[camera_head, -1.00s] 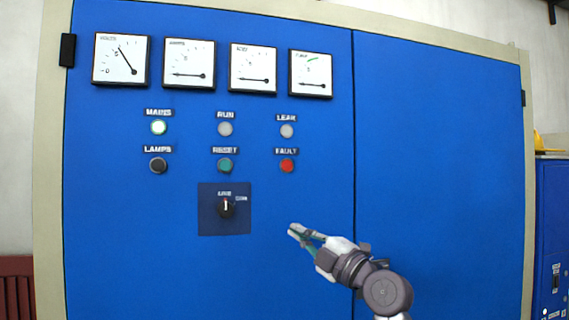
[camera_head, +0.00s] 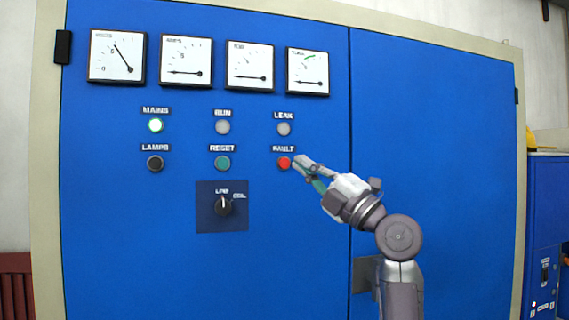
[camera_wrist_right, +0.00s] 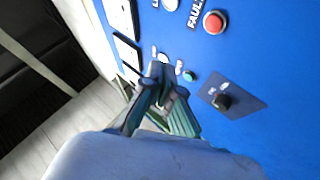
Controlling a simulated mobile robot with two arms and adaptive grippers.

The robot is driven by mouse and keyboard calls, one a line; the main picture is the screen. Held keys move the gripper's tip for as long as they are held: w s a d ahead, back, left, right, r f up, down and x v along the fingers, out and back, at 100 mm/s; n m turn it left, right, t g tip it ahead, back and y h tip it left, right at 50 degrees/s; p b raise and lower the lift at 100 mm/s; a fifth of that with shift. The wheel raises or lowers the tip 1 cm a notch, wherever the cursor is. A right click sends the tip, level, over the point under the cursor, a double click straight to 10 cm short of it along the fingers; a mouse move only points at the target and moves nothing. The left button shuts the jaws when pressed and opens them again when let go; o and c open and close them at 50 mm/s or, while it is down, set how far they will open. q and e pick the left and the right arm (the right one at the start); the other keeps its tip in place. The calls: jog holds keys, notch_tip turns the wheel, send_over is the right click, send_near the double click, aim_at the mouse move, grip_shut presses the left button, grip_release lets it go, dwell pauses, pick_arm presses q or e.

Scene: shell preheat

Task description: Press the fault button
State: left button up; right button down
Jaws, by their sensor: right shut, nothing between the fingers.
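The fault button (camera_head: 284,163) is a round red button below its FAULT label on the blue cabinet door. It also shows in the right wrist view (camera_wrist_right: 214,22), near the top. My right gripper (camera_head: 299,163) is shut and empty. Its fingertips are just right of the red button in the head view; whether they touch it I cannot tell. In the right wrist view the fingertips (camera_wrist_right: 160,72) sit below and left of the red button in the picture, with blue panel between. My left gripper is not in view.
The green reset button (camera_head: 222,163) and black lamps button (camera_head: 155,163) are in the same row. The mains lamp (camera_head: 155,126) is lit above. A rotary switch (camera_head: 224,206) is below. Four-sided gauges (camera_head: 249,66) line the top. The right cabinet door (camera_head: 440,130) is bare.

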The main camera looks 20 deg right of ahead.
aim_at(284, 163)
jog(key=w+p, duration=0.1)
jog(key=w, duration=0.7)
jog(key=shift+w+a, duration=0.15)
jog(key=shift+w, duration=0.05)
dwell(1.2)
jog(key=shift+w+b, duration=0.3)
jog(key=shift+w, duration=0.1)
